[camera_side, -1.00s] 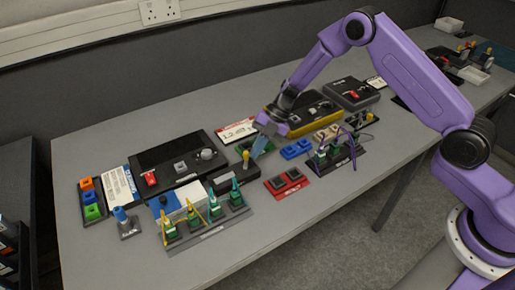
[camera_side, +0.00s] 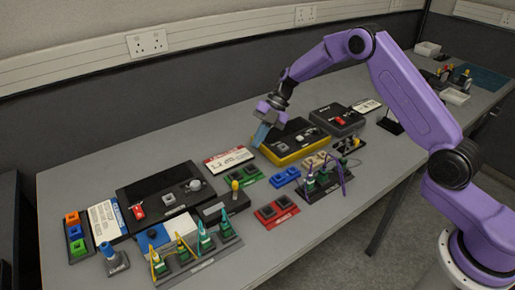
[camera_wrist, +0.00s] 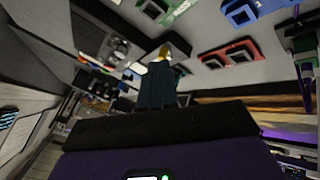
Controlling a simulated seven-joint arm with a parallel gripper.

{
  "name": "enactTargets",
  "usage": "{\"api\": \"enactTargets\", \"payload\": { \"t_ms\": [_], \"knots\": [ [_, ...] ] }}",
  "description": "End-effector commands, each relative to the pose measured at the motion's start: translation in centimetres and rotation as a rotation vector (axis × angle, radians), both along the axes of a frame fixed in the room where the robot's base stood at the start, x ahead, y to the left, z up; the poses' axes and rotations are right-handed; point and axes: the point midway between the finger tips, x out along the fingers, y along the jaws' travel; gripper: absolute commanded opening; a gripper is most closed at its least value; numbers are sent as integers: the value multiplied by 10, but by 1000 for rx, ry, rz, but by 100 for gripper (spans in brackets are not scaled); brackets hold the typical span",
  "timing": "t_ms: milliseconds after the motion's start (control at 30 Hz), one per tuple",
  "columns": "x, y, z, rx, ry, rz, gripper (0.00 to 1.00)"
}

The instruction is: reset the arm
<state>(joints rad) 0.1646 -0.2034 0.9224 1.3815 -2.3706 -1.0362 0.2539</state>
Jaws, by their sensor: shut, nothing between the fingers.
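My gripper (camera_side: 260,134) is shut and empty. It hangs above the bench near the middle, beside the yellow-edged black box and over the white label card. In the wrist view its blue-grey fingers (camera_wrist: 157,85) are together, with nothing seen between them. My purple arm reaches in from the right of the side view.
Below the gripper are a green tray (camera_side: 249,176), a blue tray (camera_side: 286,177) and a red tray (camera_side: 277,212). The yellow-edged box (camera_side: 296,140) is to the right. Cable posts (camera_side: 204,238) stand at the front left, and a purple-cabled rack (camera_side: 322,180) at the right. Bare bench (camera_side: 110,160) lies behind.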

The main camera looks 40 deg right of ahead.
Motion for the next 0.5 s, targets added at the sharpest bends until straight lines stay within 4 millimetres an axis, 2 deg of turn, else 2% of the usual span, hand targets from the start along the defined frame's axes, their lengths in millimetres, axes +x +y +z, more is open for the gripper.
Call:
{"api": "enactTargets", "payload": {
  "t_ms": [500],
  "knots": [
    [1,3,3,5,-10,-6,0]
  ]
}}
